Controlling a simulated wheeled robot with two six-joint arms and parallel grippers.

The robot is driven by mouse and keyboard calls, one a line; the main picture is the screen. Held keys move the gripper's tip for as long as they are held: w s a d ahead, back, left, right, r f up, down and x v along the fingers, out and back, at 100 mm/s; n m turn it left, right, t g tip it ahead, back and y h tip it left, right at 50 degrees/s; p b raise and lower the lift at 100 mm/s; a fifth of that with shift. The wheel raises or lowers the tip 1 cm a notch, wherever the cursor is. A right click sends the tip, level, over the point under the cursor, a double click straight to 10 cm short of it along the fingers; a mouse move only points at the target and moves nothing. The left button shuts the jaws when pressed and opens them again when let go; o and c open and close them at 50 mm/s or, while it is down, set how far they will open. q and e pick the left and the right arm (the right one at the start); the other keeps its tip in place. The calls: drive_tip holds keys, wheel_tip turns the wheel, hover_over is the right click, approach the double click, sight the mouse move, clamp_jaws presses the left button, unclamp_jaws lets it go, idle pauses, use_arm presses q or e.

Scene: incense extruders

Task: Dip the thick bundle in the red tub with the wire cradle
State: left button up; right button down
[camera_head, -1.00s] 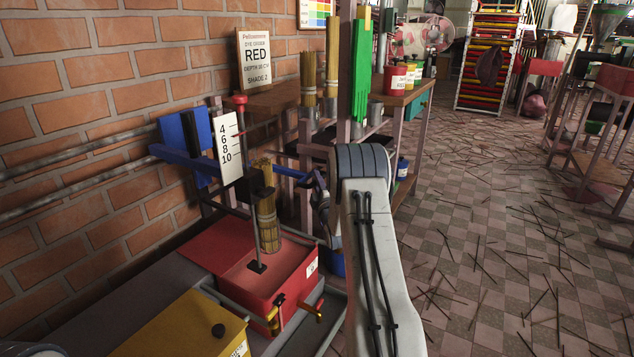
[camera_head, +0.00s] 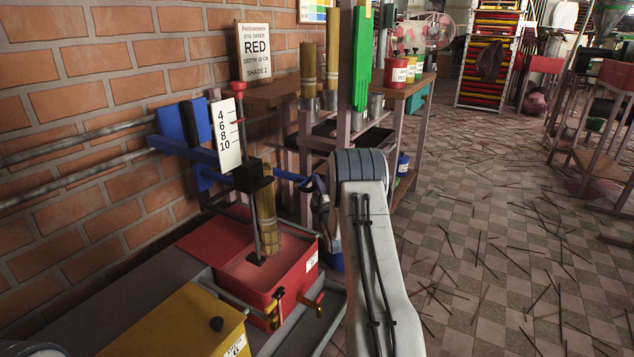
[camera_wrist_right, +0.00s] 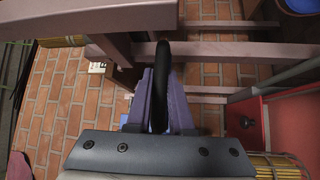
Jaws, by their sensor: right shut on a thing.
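The thick bundle (camera_head: 268,222) of tan sticks stands upright over the red tub (camera_head: 292,272), beside a thin metal rod with a black foot. A black block (camera_head: 252,177) on the blue arm is at its top. I cannot tell whether its lower end touches the dye (camera_head: 250,268). The wire cradle cannot be clearly made out. My right gripper (camera_head: 319,203) is right of the bundle at the blue lever (camera_head: 290,176). In the right wrist view its fingers (camera_wrist_right: 160,78) are shut on a black handle (camera_wrist_right: 162,95). My left gripper is out of view.
A white depth scale (camera_head: 226,134) stands behind the tub, under the RED sign (camera_head: 255,50). A yellow tub (camera_head: 185,325) is in front. The floor at right has scattered sticks.

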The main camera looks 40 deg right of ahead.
use_arm(q)
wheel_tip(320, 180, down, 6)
drive_tip(key=b, duration=0.5)
use_arm(e)
wheel_tip(320, 180, down, 11)
drive_tip(key=shift+s+f, duration=0.1)
drive_tip(key=shift+f, duration=0.15)
drive_tip(key=c, duration=0.8)
unclamp_jaws()
drive_tip(key=shift+f, duration=0.1)
drive_tip(key=shift+r, duration=0.2)
use_arm(q)
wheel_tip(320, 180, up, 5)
drive_tip(key=p, duration=0.4)
drive_tip(key=shift+p, duration=0.35)
use_arm(e)
drive_tip(key=v, duration=1)
drive_tip(key=shift+s, duration=0.2)
